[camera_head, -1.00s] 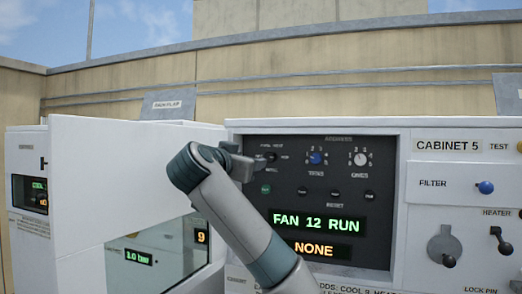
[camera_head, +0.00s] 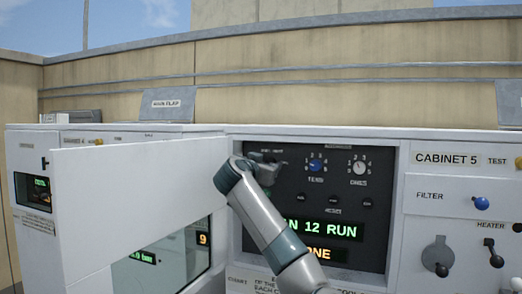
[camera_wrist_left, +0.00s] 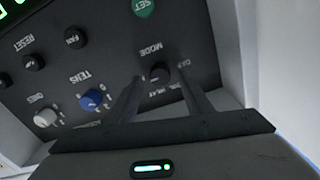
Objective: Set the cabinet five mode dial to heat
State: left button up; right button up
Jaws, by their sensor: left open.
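The cabinet five mode dial (camera_wrist_left: 160,72) is a small black knob with the word MODE beside it, seen in the left wrist view. My open left gripper (camera_wrist_left: 158,78) has one finger on each side of it; I cannot tell whether they touch it. In the head view my left gripper (camera_head: 266,168) is at the upper left of the dark control panel (camera_head: 370,225) and hides the dial. The dial's pointer setting is not readable. The display (camera_head: 325,230) partly shows "12 RUN" in green. My right gripper is not in view.
A blue tens dial (camera_head: 316,165) and a white ones dial (camera_head: 359,167) sit right of the gripper. A green SET button (camera_wrist_left: 143,8) is near the mode dial. A white open door (camera_head: 140,195) stands left of the panel. Levers (camera_head: 438,255) are at the right.

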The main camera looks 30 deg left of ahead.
pick_arm(q)
jog(key=shift+w+a, duration=0.15)
jog(key=shift+w, duration=0.5)
jog(key=c, duration=1.1)
jog(key=shift+o, duration=0.2)
jog(key=n+b, duration=0.4)
jog(key=n, duration=0.1)
jog(key=n+b, duration=0.5)
jog(key=n, duration=0.1)
jog(key=shift+f+n, duration=0.2)
jog(key=shift+n, duration=0.1)
